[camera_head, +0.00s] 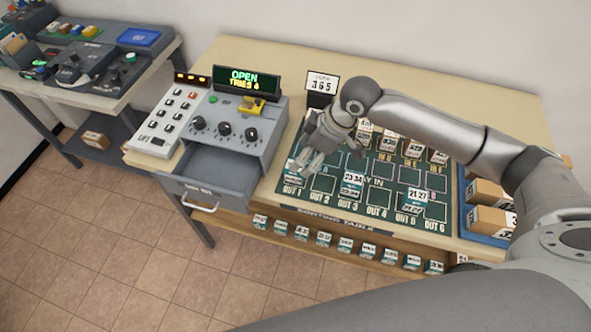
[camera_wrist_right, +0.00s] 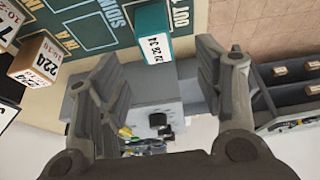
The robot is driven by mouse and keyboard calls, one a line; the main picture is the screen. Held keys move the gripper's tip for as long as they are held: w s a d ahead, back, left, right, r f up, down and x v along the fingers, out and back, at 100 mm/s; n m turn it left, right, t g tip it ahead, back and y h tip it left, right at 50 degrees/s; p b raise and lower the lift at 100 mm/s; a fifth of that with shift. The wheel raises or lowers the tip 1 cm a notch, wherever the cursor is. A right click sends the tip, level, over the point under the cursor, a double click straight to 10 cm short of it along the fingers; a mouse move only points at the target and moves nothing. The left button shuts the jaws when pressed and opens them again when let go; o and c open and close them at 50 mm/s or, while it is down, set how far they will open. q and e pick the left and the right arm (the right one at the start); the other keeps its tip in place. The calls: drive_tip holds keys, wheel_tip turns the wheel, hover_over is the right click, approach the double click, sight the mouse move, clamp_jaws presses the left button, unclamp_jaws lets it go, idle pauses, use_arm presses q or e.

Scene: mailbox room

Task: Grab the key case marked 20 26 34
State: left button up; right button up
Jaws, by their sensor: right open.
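A white-and-teal key case (camera_wrist_right: 152,30) shows in the right wrist view, with small sideways digits that seem to end in 26 34; the first number is hard to read. It stands on the green sorting mat by the OUT 1 label, ahead of my open right gripper (camera_wrist_right: 160,62) and apart from its fingers. In the head view my right gripper (camera_head: 318,140) hangs over the mat's left end and partly hides that spot. Other cases, one showing 23 34 (camera_head: 352,184) and one showing 21 27 (camera_head: 414,199), stand on the mat. My left gripper is out of view.
Left of the mat is a grey console (camera_head: 240,125) reading OPEN, with its drawer (camera_head: 205,180) pulled out. A small 365 sign (camera_head: 322,84) stands behind the gripper. Several cases line the lower shelf (camera_head: 340,247). A blue tray (camera_head: 487,233) with boxes is at right.

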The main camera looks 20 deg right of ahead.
drive_tip(key=x, duration=0.3)
drive_tip(key=shift+f, duration=0.1)
drive_tip(key=shift+w+a+f+p, duration=0.15)
drive_tip(key=shift+f+p, duration=0.4)
drive_tip(key=x, duration=0.1)
drive_tip(key=p+x, duration=0.1)
drive_tip(key=x, duration=0.1)
drive_tip(key=shift+w+d+f, duration=0.1)
drive_tip(key=shift+d+f, duration=0.05)
drive_tip(key=shift+d, duration=0.05)
drive_tip(key=shift+w+a+f, duration=0.1)
drive_tip(key=shift+a+f, duration=0.05)
drive_tip(key=shift+f, duration=0.3)
drive_tip(key=c, duration=1.1)
